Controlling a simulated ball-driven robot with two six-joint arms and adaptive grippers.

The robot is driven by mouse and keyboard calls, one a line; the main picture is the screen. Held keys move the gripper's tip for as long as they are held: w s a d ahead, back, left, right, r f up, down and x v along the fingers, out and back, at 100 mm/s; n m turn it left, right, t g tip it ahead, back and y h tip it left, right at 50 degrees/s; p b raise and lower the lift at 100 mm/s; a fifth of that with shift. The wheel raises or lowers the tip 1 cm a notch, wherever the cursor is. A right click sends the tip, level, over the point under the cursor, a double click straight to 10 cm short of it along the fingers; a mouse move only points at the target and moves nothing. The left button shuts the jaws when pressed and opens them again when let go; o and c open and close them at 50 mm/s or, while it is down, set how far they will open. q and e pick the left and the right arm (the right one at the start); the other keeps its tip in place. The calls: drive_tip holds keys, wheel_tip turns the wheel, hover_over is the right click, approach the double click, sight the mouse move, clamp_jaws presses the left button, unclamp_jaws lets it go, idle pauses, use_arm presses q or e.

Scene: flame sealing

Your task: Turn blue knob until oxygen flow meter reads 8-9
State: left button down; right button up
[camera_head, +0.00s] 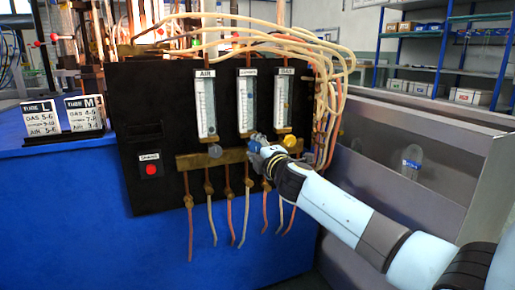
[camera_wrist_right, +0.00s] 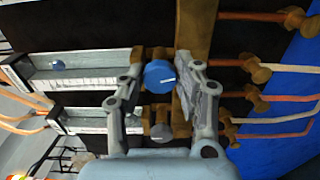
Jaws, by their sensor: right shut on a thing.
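The blue knob (camera_wrist_right: 159,76) with a white pointer line sits between the fingertips of my right gripper (camera_wrist_right: 160,70) in the wrist view. The right gripper is shut on it; in the head view the gripper (camera_head: 257,145) largely hides the knob. The middle, oxygen flow meter (camera_head: 246,103) stands above the knob on the black panel. In the wrist view it lies in line with the knob (camera_wrist_right: 85,80), and a blue float shows toward its far end. The exact reading is too small to tell. My left gripper is not in view.
The AIR meter (camera_head: 205,106) with a grey knob (camera_head: 215,151) is to the left, the GAS meter (camera_head: 283,104) with a yellow knob (camera_head: 289,140) to the right. Hoses hang below the brass bar (camera_head: 190,161). A red button (camera_head: 151,170) and tube cards (camera_head: 85,113) are at left.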

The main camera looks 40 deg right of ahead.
drive_tip(key=o, duration=1.1)
drive_tip(key=shift+a, duration=0.1)
drive_tip(key=shift+o, duration=0.2)
drive_tip(key=shift+s, duration=0.1)
drive_tip(key=v, duration=1.1)
drive_tip(key=shift+s, duration=0.4)
